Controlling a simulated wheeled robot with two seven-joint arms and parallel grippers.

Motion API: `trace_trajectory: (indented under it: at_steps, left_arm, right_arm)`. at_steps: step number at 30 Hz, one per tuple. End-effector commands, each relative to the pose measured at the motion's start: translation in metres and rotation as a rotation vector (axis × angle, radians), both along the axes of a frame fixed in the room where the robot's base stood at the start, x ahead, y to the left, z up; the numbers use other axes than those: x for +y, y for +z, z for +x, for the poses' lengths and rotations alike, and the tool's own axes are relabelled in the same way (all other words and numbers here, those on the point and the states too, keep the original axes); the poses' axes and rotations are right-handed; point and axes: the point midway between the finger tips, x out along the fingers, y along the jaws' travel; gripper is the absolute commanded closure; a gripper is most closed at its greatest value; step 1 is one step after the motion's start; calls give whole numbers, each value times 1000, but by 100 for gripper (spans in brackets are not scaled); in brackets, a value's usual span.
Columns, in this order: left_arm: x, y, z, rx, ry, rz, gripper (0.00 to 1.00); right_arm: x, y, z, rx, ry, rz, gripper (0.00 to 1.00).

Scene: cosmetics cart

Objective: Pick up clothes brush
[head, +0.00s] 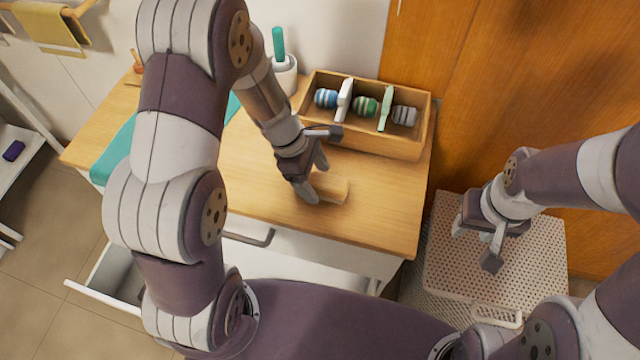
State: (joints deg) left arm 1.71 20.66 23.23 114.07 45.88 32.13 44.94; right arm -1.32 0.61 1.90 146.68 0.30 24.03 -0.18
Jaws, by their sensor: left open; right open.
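The clothes brush appears to be the small light-wood block (333,187) lying on the wooden cart top (385,205). My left gripper (315,180) is open right at its left end, with its fingers pointing down. The fingers hide part of the block, and I cannot tell whether they touch it. My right gripper (488,245) is open and empty, to the right of the cart above a perforated box.
A wooden divided box (372,142) with striped rolls stands at the back right of the cart top. A white cup (284,75) stands behind my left arm. A drawer (105,290) is pulled out at the front left. The perforated box (540,265) stands at right.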

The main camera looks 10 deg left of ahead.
Motion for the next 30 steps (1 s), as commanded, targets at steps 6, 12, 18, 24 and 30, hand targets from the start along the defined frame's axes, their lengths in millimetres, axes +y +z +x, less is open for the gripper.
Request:
trace_trajectory:
  at_steps: [6, 12, 18, 24, 30]
  left_arm:
    - [-6, -14, 0, -1, -1, 1, 22]
    - [-6, -14, 0, -1, -1, 0, 48]
    - [-6, -14, 0, -1, -1, 0, 89]
    - [-6, -12, 0, -2, 0, 0, 89]
    - [-5, 11, 1, -5, -1, 0, 89]
  right_arm:
    - [0, -3, 0, 0, 0, 0, 57]
    - [0, -3, 0, 0, 0, 0, 57]
    - [0, -3, 0, 0, 0, 0, 57]
    - [0, -3, 0, 0, 0, 0, 57]
    - [0, 3, 0, 0, 0, 0, 57]
